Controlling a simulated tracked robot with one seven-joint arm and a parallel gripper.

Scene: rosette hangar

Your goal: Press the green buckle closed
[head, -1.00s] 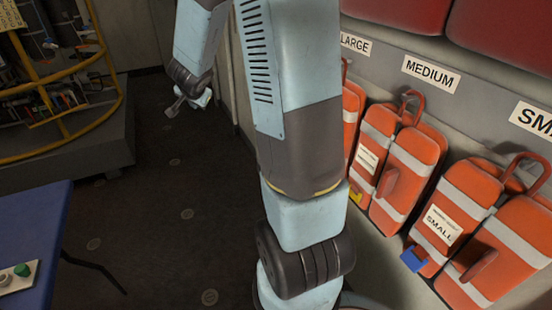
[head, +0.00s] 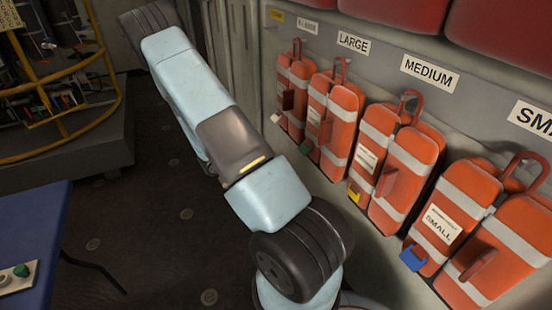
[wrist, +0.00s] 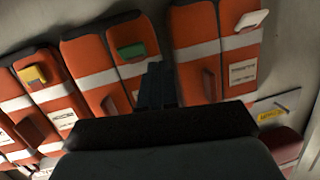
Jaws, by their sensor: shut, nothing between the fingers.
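The green buckle (head: 306,146) is on the lower left edge of the orange vest (head: 345,105) under the LARGE sign. In the wrist view the green buckle (wrist: 131,50) shows as a small block on the vest's front, above and left of my gripper. My gripper (wrist: 156,72) is shut and empty, its dark fingertips in front of that vest, a little right of the buckle. I cannot tell how far it is from the vest. In the head view my gripper is out of sight.
Neighbouring orange vests carry a yellow buckle (head: 354,192), a blue buckle (head: 414,259) and a white buckle (wrist: 251,20). A blue table (head: 35,230) with a green button (head: 21,270) and a yellow-railed rack (head: 60,80) stand at left. Dark floor lies open between.

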